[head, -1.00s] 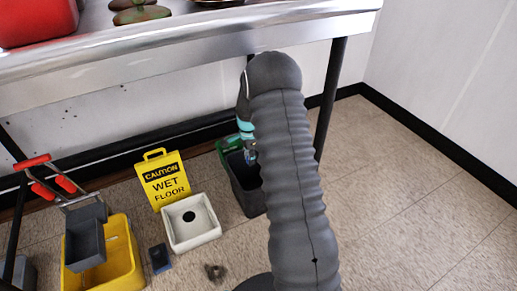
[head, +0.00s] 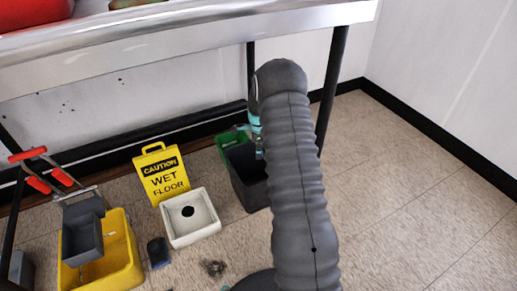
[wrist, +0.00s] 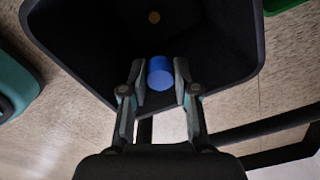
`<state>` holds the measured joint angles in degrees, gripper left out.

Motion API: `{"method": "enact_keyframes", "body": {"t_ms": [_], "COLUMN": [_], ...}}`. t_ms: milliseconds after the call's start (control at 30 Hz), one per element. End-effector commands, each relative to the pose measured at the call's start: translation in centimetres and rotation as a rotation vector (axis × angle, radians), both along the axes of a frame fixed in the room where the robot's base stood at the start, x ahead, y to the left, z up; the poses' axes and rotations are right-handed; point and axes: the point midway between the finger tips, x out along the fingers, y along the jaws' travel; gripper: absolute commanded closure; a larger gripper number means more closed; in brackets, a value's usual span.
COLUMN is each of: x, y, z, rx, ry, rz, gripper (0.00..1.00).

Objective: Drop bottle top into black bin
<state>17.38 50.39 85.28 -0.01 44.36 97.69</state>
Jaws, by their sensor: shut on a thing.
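The bottle top (wrist: 160,73) is a blue cylinder in the wrist view. My gripper (wrist: 160,90) is shut on it, with a finger on each side. The black bin (wrist: 225,45) lies beyond the fingers in the wrist view, its open mouth around the bottle top in the picture. In the head view the black bin (head: 241,178) stands on the floor under the counter, partly hidden by my arm. The gripper is mostly hidden there; the bottle top cannot be made out.
A green bin (head: 229,138) stands behind the black bin. To the left are a white basin (head: 190,229), a yellow wet floor sign (head: 162,176) and a yellow mop bucket (head: 122,262). The metal counter (head: 200,42) and its legs are close above. Floor at right is clear.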

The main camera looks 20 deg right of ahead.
Motion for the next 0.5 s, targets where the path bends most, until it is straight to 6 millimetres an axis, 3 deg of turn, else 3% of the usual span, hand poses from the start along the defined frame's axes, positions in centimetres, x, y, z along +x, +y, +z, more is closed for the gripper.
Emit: {"method": "enact_keyframes", "body": {"t_ms": [133,433,500], "x": [0.01,0.02,0.02], "y": [0.0,-0.01,-0.01], "z": [-1.35,-1.51,-1.51], "rx": [0.0,0.0,0.0], "ry": [0.0,-0.001,-0.001], "rz": [0.0,0.001,0.001], "gripper": [0.81,0.81,0.58]}}
